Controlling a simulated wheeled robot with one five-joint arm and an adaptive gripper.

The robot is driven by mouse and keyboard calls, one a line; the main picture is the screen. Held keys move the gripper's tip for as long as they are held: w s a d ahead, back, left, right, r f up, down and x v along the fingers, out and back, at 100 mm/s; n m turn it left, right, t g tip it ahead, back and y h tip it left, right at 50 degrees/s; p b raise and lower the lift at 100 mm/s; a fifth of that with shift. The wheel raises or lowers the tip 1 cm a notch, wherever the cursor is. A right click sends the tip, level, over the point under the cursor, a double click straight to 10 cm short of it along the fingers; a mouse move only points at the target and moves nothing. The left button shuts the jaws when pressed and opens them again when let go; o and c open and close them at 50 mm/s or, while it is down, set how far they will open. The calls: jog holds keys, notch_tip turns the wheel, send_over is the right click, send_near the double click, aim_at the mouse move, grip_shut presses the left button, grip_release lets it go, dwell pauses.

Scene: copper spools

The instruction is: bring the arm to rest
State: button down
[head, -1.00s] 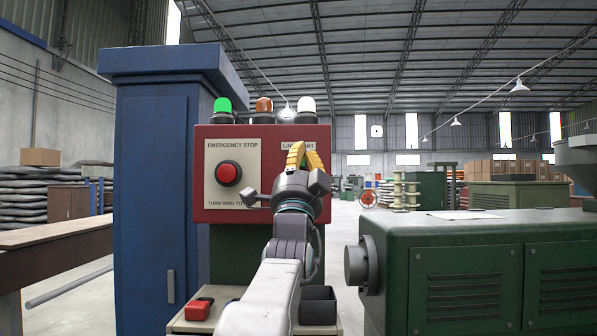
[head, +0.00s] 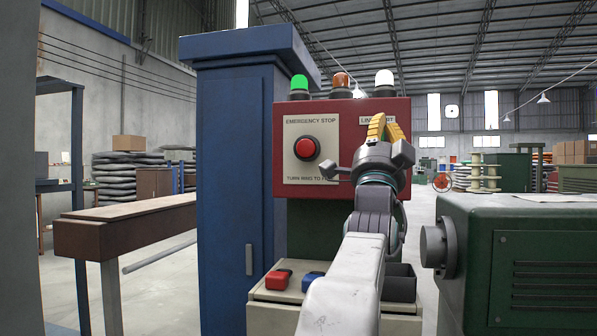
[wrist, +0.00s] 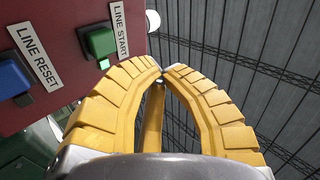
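My gripper (head: 378,126), with yellow ribbed fingers, is raised in front of the right part of the red control panel (head: 341,190). In the wrist view the fingertips (wrist: 163,72) meet, with nothing between them. The green line start button (wrist: 100,42) and the blue line reset button (wrist: 14,77) show at the left of the wrist view, apart from the fingers. In the head view my gripper and arm hide the right side of the panel. The red emergency stop button (head: 306,148) is in plain sight.
A green lamp (head: 299,84) glows on the panel's top. A tall blue cabinet (head: 222,190) stands left of the panel, a green machine (head: 520,265) right. A red object (head: 278,280) and a blue object (head: 311,281) lie on the ledge below. A brown beam (head: 130,225) is farther left.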

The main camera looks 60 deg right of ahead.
dwell(0.3)
jog(key=w+a+f+n+t+y+p, duration=0.25)
jog(key=w+n+y+p, duration=0.2)
jog(key=w, duration=0.45)
jog(key=w+a+f+n+t+y+p, duration=0.2)
jog(key=w+a+n+t+y+p, duration=0.15)
jog(key=w+p, duration=0.35)
jog(key=w+a+f+n+y+p, duration=0.5)
jog(key=a+n+y, duration=0.1)
jog(key=a, duration=0.4)
jog(key=w+a+f+n+y+p, duration=0.5)
jog(key=a+f+y, duration=0.1)
jog(key=a, duration=0.5)
jog(key=s+a+f+n+g+y+p, duration=0.3)
jog(key=s+a+f+n+g+p, duration=0.1)
jog(key=s+a, duration=0.4)
jog(key=s+a+f+n+g+y+p, duration=0.3)
jog(key=s+a+f+n+p, duration=0.2)
jog(key=a, duration=0.7)
jog(key=s+n+p, duration=0.2)
jog(key=s+n, duration=0.1)
jog(key=s, duration=0.1)
jog(key=shift+f+n+g+y, duration=0.2)
jog(key=shift+n+g+y, duration=0.1)
jog(key=shift+g, duration=0.1)
